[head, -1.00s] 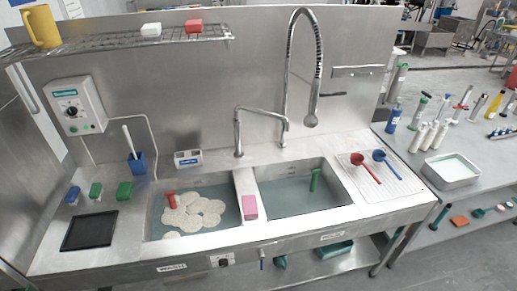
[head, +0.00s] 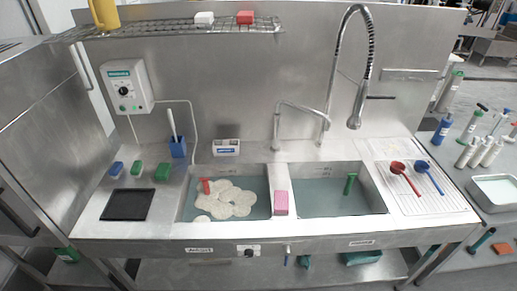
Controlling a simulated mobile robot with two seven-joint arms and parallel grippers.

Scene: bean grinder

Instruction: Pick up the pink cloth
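The pink cloth (head: 281,203) is a small pink rectangular piece on the front part of the divider between the two sink basins. It looks block-like, and I cannot tell from here whether it is folded. Nothing touches it from above. Neither of my grippers shows in the head view.
The left basin (head: 186,207) holds water, pale foam and a red-handled item (head: 206,186). The right basin (head: 379,204) holds water and a green item (head: 350,184). Faucets (head: 354,121) rise behind. Red (head: 405,178) and blue scoops (head: 429,176) lie on the right drainboard.

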